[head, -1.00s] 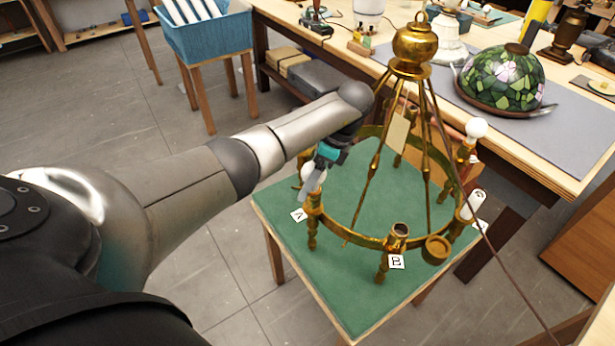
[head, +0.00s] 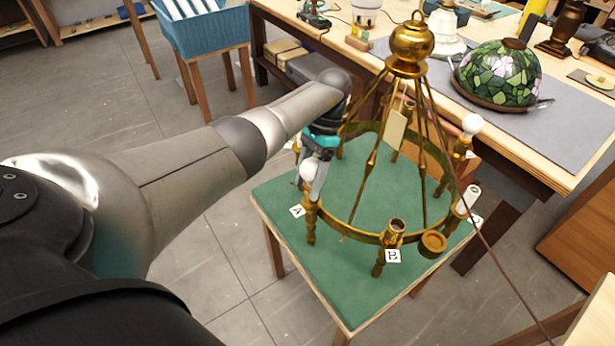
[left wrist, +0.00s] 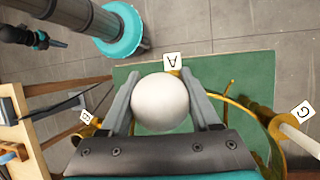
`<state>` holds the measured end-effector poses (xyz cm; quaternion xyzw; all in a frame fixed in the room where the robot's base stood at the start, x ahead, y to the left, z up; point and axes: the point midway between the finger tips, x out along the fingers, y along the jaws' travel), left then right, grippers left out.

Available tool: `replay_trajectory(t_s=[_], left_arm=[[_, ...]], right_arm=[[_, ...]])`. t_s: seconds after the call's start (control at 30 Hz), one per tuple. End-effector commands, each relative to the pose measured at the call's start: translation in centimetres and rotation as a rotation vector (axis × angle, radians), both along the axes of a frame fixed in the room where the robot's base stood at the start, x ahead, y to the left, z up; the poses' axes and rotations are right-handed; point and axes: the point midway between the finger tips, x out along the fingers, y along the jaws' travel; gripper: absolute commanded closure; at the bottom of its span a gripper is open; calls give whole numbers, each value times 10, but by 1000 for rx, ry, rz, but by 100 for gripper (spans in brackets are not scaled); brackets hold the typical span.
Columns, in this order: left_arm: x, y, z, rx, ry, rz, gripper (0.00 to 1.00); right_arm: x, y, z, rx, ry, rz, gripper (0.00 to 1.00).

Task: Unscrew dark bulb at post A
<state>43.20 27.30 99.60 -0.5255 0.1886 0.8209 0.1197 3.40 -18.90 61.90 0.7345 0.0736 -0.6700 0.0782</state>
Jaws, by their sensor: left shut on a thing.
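The brass chandelier (head: 388,235) stands on a green-topped table, with labelled posts around its ring. Post A (head: 311,222), with its A card (head: 297,211), is at the near left of the ring. A pale round bulb (head: 308,171) is over post A. My left gripper (head: 314,182) is shut on this bulb; in the left wrist view the bulb (left wrist: 160,102) sits between the two fingers, with the A card (left wrist: 172,62) just beyond. The bulb's base and socket are hidden there.
Post B (head: 395,236) has an empty-looking socket. A white bulb (head: 472,124) stands on a far-right post. A cord runs down at the right. The workbench (head: 560,165) behind holds a stained-glass shade (head: 499,75). A blue bin (head: 205,35) stands at back left.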

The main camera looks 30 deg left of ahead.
Motion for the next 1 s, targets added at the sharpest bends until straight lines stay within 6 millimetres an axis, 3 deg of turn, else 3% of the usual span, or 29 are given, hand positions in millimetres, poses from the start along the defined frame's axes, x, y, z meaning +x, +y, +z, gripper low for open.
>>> replay_trajectory(t_s=[0.1,0.13,0.43,0.73,1.0], left_arm=[[0,-1,0,-2,-1,-3,86],[0,-1,0,-2,-1,-3,36],[0,0,0,0,-1,-5,2],[0,1,0,2,-1,-39,2],[2,6,3,4,0,-430,2]], right_arm=[[0,0,0,0,0,0,100],[0,0,-1,0,0,0,100],[0,0,0,0,0,0,100],[0,0,0,0,0,0,100],[0,0,13,0,0,0,100]])
